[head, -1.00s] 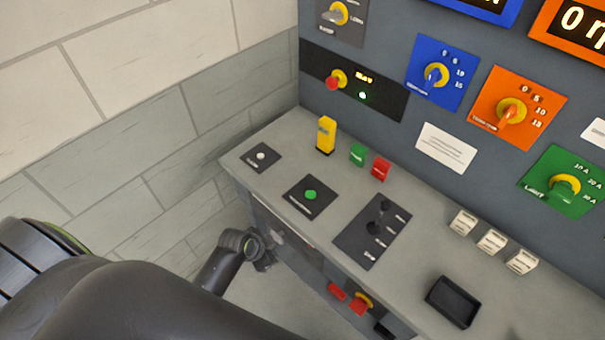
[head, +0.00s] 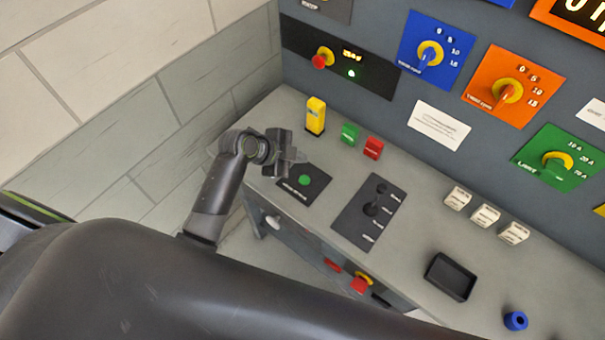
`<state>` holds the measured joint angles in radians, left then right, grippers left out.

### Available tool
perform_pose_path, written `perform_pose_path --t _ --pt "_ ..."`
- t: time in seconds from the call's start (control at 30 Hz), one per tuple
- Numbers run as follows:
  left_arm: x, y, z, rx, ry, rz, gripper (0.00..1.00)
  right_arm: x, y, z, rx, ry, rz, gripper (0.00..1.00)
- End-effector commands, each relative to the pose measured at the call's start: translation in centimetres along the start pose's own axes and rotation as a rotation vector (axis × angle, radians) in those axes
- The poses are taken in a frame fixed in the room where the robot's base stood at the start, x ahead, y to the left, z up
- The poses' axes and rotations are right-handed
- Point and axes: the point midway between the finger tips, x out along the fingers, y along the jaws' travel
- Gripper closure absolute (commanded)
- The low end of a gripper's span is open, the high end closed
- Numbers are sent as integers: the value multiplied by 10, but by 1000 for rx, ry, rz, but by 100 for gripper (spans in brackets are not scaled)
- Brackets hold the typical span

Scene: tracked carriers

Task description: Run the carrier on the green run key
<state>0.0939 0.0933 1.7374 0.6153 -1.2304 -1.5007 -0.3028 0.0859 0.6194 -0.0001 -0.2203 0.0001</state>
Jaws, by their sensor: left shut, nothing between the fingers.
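A green round button (head: 304,180) sits on a dark square plate on the grey desk. A green block key (head: 350,134) stands farther back, beside a red block key (head: 373,148). Their labels are too small to read, so I cannot tell which green one is the run key. My left gripper (head: 298,155) is shut and empty, above the desk's left end. In the picture it is just up and left of the round button and apart from the green block. My right gripper is out of view. No carrier is recognisable.
A yellow upright block (head: 315,116) stands close behind my left gripper. A lever plate (head: 355,225) lies to the right, with white keys (head: 486,215) and a black tray (head: 451,277) beyond. A blue ring (head: 515,320) lies near the lower right. The panel wall bounds the back.

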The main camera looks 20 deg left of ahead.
Motion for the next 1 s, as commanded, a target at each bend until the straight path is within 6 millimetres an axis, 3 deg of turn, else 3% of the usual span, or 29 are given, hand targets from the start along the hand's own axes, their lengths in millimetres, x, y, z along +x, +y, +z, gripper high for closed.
perform_pose_path --t 0.57,1.0 --pt "2 -4 -4 38 17 -4 100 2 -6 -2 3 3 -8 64" --pt "35 19 20 37 17 -4 100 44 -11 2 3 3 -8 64"
